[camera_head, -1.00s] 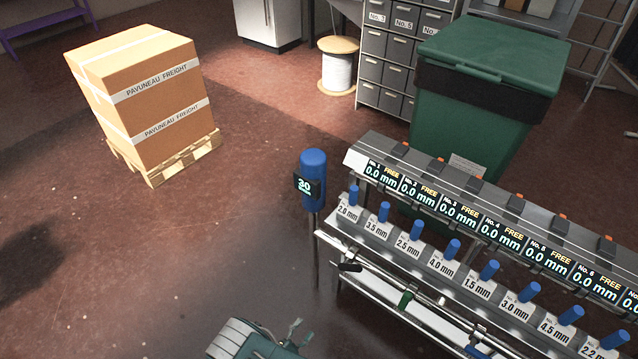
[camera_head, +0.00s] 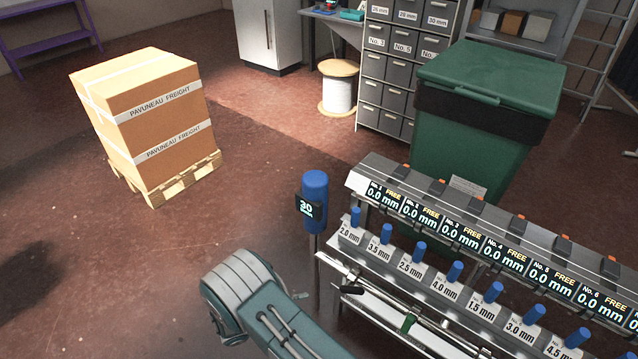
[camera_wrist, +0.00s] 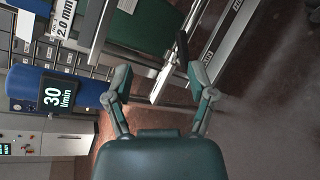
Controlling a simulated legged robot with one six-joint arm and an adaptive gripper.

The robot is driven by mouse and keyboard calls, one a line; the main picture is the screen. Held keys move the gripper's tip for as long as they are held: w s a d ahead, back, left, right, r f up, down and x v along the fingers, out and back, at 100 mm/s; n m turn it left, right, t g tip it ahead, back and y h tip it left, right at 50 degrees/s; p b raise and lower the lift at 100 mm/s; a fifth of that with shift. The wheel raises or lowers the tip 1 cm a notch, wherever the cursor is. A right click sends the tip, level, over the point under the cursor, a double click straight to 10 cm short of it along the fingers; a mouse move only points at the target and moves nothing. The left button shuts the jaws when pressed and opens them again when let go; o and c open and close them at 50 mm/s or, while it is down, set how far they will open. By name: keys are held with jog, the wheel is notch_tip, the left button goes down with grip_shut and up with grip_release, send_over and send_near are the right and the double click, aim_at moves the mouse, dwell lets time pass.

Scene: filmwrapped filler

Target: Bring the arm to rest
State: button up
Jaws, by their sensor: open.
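My gripper shows in the wrist view (camera_wrist: 161,95) with its two fingers spread apart. It is open, with nothing between the fingertips. Beyond it in that view are the metal rails of the rack and a blue post with a "30 l/min" display (camera_wrist: 58,92). In the head view my arm (camera_head: 262,300) rises from the bottom edge, left of the rack; the gripper itself does not show there. The rack (camera_head: 480,215) holds a row of blue-topped, size-labelled stations with displays reading "0.0 mm" and "FREE".
The blue post (camera_head: 315,203) stands close to my arm, at the rack's left end. A green bin (camera_head: 470,135) stands behind the rack. A wrapped carton (camera_head: 150,115) sits on a pallet (camera_head: 183,180) at left. The floor (camera_head: 110,285) between is clear.

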jog(key=d+r+m+g+y, duration=0.35)
jog(key=d+r, duration=0.25)
jog(key=r, duration=0.7)
jog(key=d+r+m+g+y, duration=0.25)
jog(key=d+r+m, duration=0.2)
jog(key=r, duration=0.85)
jog(key=s+d+r+m+t+y, duration=0.2)
jog(key=s+d+r+y, duration=0.1)
jog(key=s+r, duration=0.5)
jog(key=s+d+r+m+t+y, duration=0.2)
jog(key=s+d+r+t+y, duration=0.1)
jog(key=s+d+r, duration=0.3)
jog(key=shift+s+d+r+m+y, duration=0.25)
jog(key=shift+s+r+y, duration=0.55)
jog(key=shift+s+r, duration=0.65)
jog(key=shift+s+f, duration=0.1)
jog(key=shift+f, duration=0.1)
